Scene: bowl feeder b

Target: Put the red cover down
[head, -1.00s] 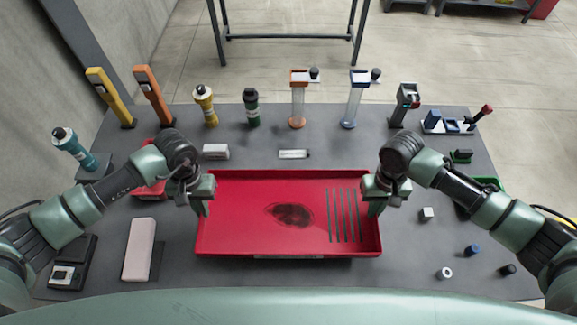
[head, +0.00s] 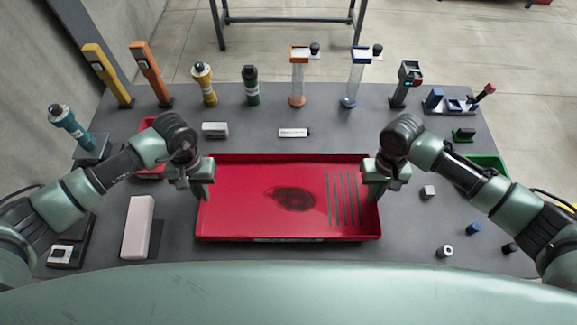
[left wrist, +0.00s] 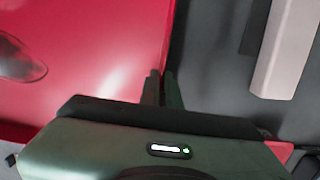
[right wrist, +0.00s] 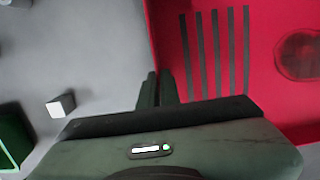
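The red cover (head: 245,215) is a wide, shallow, tray-like piece with a dark oval window and several slots at its right. It lies level over the middle of the grey table, and I cannot tell whether it touches what is below. My left gripper (head: 203,194) is at its left edge, and the left wrist view shows the two close fingers (left wrist: 161,88) astride the rim. My right gripper (head: 372,194) is at its right edge, where the right wrist view shows the close fingers (right wrist: 157,88) on the rim. What lies beneath the cover is hidden.
A pink block (head: 138,227) stands left of the cover. A small grey cube (head: 428,192), a ring (head: 445,252) and dark caps lie at the right. Bottles and tools line the back. A green bin (head: 488,166) and a red bin (head: 150,172) sit partly behind my arms.

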